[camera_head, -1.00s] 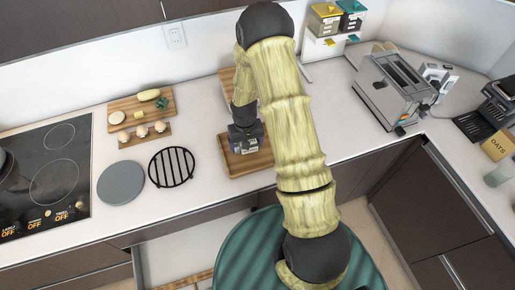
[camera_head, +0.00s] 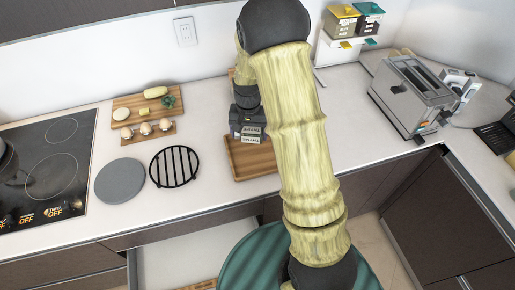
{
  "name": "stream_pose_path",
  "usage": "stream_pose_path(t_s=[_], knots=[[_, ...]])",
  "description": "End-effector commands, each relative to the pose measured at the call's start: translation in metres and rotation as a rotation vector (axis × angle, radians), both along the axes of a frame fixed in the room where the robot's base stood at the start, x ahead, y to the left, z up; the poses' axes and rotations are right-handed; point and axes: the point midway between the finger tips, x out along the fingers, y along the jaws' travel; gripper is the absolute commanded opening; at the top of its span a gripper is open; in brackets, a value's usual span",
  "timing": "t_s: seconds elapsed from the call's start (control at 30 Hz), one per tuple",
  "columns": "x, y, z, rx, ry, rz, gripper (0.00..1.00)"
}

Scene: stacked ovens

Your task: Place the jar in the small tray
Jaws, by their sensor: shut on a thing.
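My gripper (camera_head: 249,132) points down over the back part of a small wooden tray (camera_head: 254,165) on the white counter. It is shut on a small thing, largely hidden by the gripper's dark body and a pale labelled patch. I cannot make out whether this is the jar, and no other jar is plain to see. The front of the tray is bare. I cannot tell whether the held thing touches the tray.
Left of the tray lie a black round rack (camera_head: 174,167), a grey disc (camera_head: 120,181) and a cutting board (camera_head: 130,103) with food. A cooktop (camera_head: 45,170) is at far left. A toaster (camera_head: 412,98) stands right. An open drawer (camera_head: 190,250) juts out below.

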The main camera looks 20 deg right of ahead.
Motion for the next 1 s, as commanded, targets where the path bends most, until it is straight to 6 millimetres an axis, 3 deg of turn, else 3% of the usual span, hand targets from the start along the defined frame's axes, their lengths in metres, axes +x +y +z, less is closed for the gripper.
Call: stream_pose_path(t_s=[0.23, 0.67, 1.0], knots=[[-0.001, -0.001, -0.038, -0.001, 0.004, -0.001, 0.59], [-0.001, 0.000, -0.047, 0.000, 0.002, 0.001, 0.59], [-0.001, 0.000, -0.083, 0.000, 0.002, 0.001, 0.59]])
